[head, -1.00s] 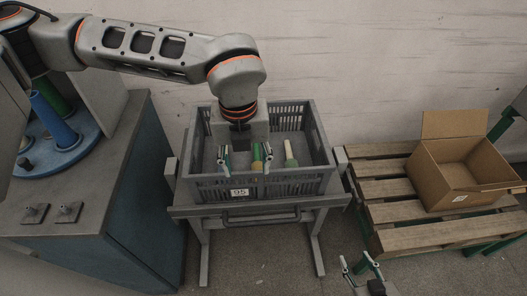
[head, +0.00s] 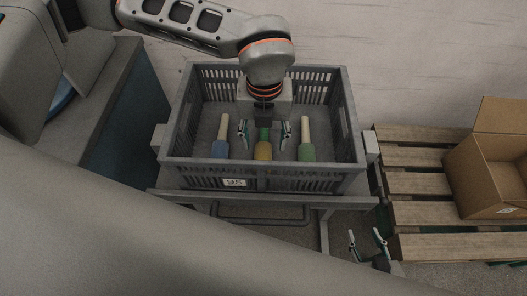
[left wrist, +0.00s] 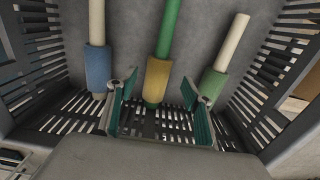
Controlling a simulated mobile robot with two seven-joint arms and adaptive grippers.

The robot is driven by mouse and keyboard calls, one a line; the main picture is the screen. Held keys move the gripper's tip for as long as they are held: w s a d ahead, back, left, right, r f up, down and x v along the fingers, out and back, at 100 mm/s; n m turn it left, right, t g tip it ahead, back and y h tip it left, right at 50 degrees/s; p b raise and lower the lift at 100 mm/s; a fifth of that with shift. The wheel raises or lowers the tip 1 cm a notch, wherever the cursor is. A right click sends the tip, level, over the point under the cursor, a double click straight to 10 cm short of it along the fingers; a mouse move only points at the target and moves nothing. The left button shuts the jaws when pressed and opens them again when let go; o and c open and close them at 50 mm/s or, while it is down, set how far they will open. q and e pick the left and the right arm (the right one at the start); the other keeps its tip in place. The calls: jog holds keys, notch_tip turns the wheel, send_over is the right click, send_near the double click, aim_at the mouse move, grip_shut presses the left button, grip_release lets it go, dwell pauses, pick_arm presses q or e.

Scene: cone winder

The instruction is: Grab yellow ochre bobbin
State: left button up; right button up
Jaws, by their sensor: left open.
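The yellow ochre bobbin (head: 263,150) stands in the grey crate (head: 235,172) between two others, with a green tube above its yellow part. In the left wrist view the yellow ochre bobbin (left wrist: 157,80) shows between the fingers of my left gripper (left wrist: 160,110). In the head view my left gripper (head: 265,132) reaches down into the crate, open, one finger on each side of this bobbin. The gripper hides part of the tube. My right gripper (head: 368,246) is low at the front right, outside the crate, with its fingers apart and nothing between them.
A blue bobbin (head: 220,148) is left of the ochre one and a green bobbin (head: 307,150) right, both with pale tubes. Slatted crate walls stand close around. A wooden pallet (head: 419,184) with an open cardboard box (head: 490,175) is at right.

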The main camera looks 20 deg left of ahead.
aim_at(263, 150)
pick_arm(q)
jog(key=f, duration=0.5)
jog(key=shift+s+a, duration=0.15)
jog(key=shift+s, duration=0.05)
jog(key=shift+r, duration=0.1)
jog(key=c, duration=1.2)
jog(key=shift+r, duration=0.15)
jog(key=shift+c, duration=0.2)
